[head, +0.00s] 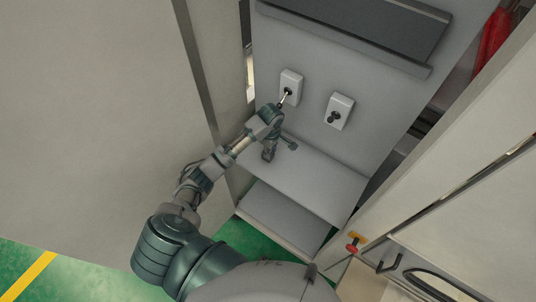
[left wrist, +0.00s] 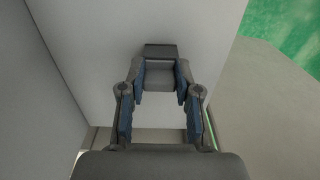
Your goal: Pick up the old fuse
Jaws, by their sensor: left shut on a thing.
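Two white fuse holders sit side by side on the grey panel (head: 309,97) in the head view. The left holder (head: 293,78) has a dark opening with a thin pale piece at it, close to my left wrist. The right holder (head: 345,103) has a dark round part on its face. In the left wrist view my left gripper (left wrist: 161,80) is shut, its blue-padded fingers on both sides of a grey block with a darker end, which I take to be the old fuse (left wrist: 160,74). In the head view the gripper is small and the fuse cannot be made out. My right gripper is out of view.
A grey shelf (head: 318,182) juts out below the holders, with a lower one (head: 282,215) under it. A dark ledge (head: 365,30) runs above. A large beige wall or door (head: 90,110) stands close on the left.

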